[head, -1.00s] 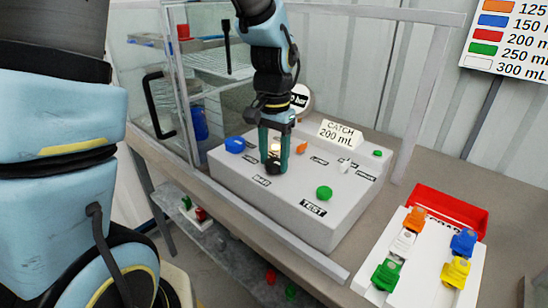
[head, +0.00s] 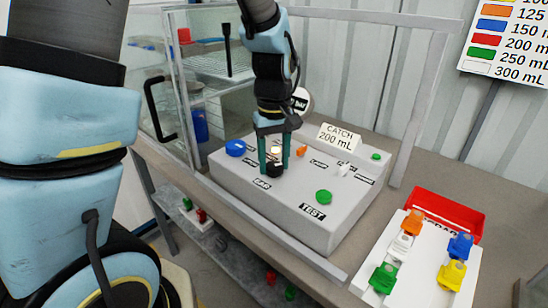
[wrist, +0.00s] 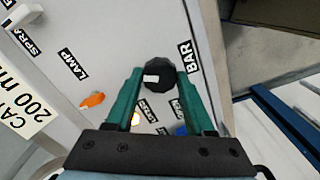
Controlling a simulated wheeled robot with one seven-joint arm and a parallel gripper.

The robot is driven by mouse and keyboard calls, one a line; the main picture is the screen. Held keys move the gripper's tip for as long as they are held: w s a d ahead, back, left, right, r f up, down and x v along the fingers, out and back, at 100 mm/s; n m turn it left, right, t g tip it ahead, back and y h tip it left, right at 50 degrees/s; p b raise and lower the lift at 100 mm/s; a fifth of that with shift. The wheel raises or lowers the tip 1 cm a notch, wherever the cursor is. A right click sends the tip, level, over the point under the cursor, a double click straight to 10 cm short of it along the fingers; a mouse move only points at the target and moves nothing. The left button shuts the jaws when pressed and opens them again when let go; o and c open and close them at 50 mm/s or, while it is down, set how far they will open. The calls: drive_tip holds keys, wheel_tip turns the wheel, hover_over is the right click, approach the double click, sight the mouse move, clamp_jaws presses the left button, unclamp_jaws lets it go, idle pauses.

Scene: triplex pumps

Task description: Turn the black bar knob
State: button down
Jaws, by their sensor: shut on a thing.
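The black bar knob (head: 275,170) sits on the sloped top of the grey console (head: 300,220), by the label BAR (wrist: 188,57). In the wrist view the knob (wrist: 160,75) is a dark round piece with a small white mark on its left part. My gripper (head: 274,165) points down at it. Its two green fingers are shut on the knob, one on each side, and the gripper (wrist: 160,77) shows this from above. The lower knob and the faces under the fingers are partly hidden.
A blue knob (head: 235,148), an orange knob (head: 301,151), a white switch (head: 342,170) and a green TEST button (head: 323,197) stand on the console around my gripper. A sign reading CATCH 200 mL (head: 340,137) stands behind. A white tray with coloured pieces (head: 413,285) lies at right.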

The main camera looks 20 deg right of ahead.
sight(273, 165)
drive_tip(key=n+p, duration=0.2)
drive_tip(key=n, duration=0.3)
drive_tip(key=shift+r, duration=0.1)
drive_tip(key=shift+n+p, duration=0.3)
idle(0.4)
drive_tip(key=shift+c, duration=1.3)
unclamp_jaws()
wheel_tip(273, 165, up, 11)
drive_tip(key=b, duration=0.1)
drive_tip(key=shift+b, duration=0.35)
drive_tip(key=shift+f, duration=0.2)
drive_tip(key=a+f+m, duration=0.3)
drive_tip(key=a, duration=0.9)
drive_tip(key=w+a+f+m+t, duration=0.1)
drive_tip(key=a+f+m, duration=0.2)
drive_tip(key=a, duration=1)
drive_tip(key=shift+a+f+m+t, duration=0.2)
drive_tip(key=shift+f+m+t, duration=0.1)
drive_tip(key=shift+f+m, duration=0.15)
